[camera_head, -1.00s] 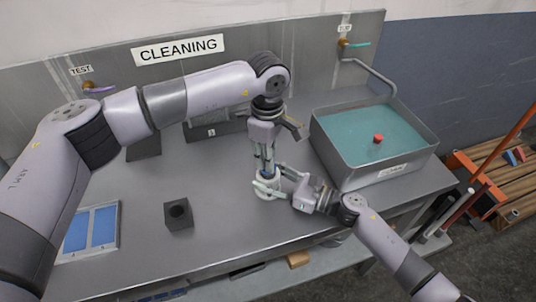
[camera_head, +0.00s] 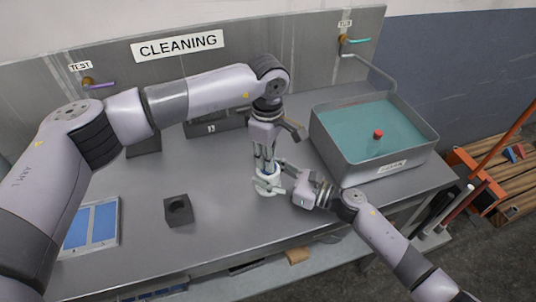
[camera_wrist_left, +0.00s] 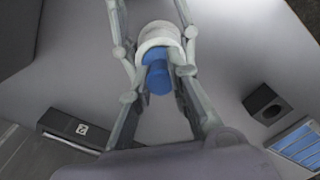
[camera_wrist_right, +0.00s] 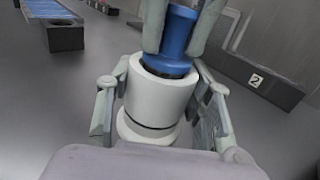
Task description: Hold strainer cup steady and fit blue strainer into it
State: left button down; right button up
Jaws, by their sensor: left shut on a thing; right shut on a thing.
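The white strainer cup (camera_wrist_right: 160,98) stands upright on the grey table and also shows in the head view (camera_head: 266,190). My right gripper (camera_wrist_right: 160,85) is shut on the cup from the side. The blue strainer (camera_wrist_right: 176,38) is upright above the cup, its lower end at the cup's mouth. My left gripper (camera_head: 266,168) comes down from above and is shut on the strainer. The strainer also shows in the left wrist view (camera_wrist_left: 157,76), lined up with the cup (camera_wrist_left: 158,38). How deep it sits is hard to tell, as the rim hides its lower end.
A black block with a round hole (camera_head: 178,211) and a blue-panelled tray (camera_head: 92,229) lie to the left. A water-filled basin (camera_head: 345,160) with a red-topped item (camera_head: 378,134) stands at the right. A dark holder marked 2 (camera_wrist_right: 262,78) stands behind. The front table is clear.

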pick_arm(q)
jog(key=shift+f, duration=0.1)
jog(key=c, duration=1.4)
grip_release()
notch_tip(320, 180, up, 12)
pick_arm(e)
jog(key=o, duration=1.3)
